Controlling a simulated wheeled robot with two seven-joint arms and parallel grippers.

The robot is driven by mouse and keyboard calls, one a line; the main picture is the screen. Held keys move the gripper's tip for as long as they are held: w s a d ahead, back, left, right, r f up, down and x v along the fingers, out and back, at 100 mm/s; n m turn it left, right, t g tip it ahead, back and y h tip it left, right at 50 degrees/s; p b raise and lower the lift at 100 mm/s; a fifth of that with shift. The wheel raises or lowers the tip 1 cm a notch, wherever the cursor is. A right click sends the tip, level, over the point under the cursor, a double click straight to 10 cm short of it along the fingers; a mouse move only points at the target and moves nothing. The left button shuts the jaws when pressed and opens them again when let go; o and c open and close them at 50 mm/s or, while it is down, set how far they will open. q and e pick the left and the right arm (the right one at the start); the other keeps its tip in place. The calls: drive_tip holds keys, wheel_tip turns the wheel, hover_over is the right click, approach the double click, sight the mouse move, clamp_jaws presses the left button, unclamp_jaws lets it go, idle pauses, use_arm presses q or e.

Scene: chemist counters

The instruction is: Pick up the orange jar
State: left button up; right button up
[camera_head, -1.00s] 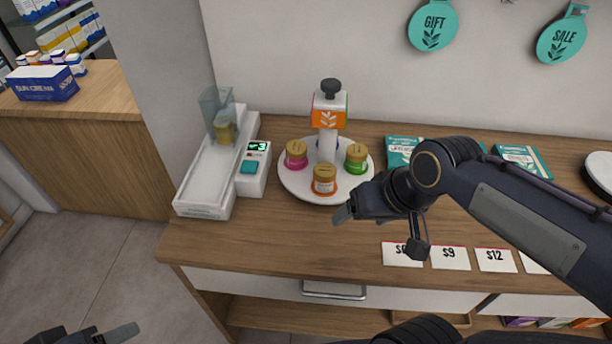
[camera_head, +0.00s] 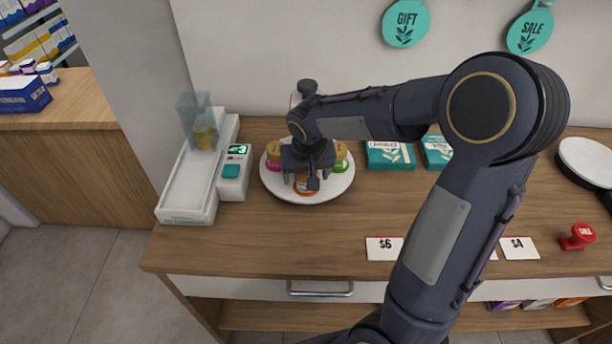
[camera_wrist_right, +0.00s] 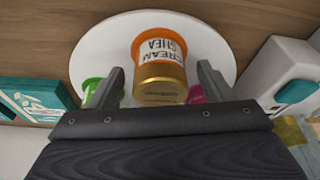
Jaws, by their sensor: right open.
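The orange jar (camera_wrist_right: 160,67) has a gold lid and a white label reading "SHEA CREAM". It stands on a round white carousel (camera_head: 333,191). In the head view only a bit of its orange (camera_head: 306,184) shows below my right gripper (camera_head: 310,182). My right gripper is open above the carousel. In the wrist view its fingers (camera_wrist_right: 158,88) are on either side of the jar's gold lid, with gaps on both sides. A green jar (camera_head: 340,158) and a pink jar (camera_head: 274,160) stand on the same carousel, partly hidden by my gripper. My left gripper is not in view.
A white tray device with a clear bin (camera_head: 199,122) and a small display unit (camera_head: 234,172) stand left of the carousel. Teal boxes (camera_head: 390,155) lie to the right. Price cards (camera_head: 383,248) line the counter front. A red stamp (camera_head: 578,236) sits far right.

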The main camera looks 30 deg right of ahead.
drive_tip(key=shift+w+f, duration=0.15)
drive_tip(key=shift+f, duration=0.4)
drive_tip(key=c, duration=1.1)
drive_tip(key=shift+r, duration=0.1)
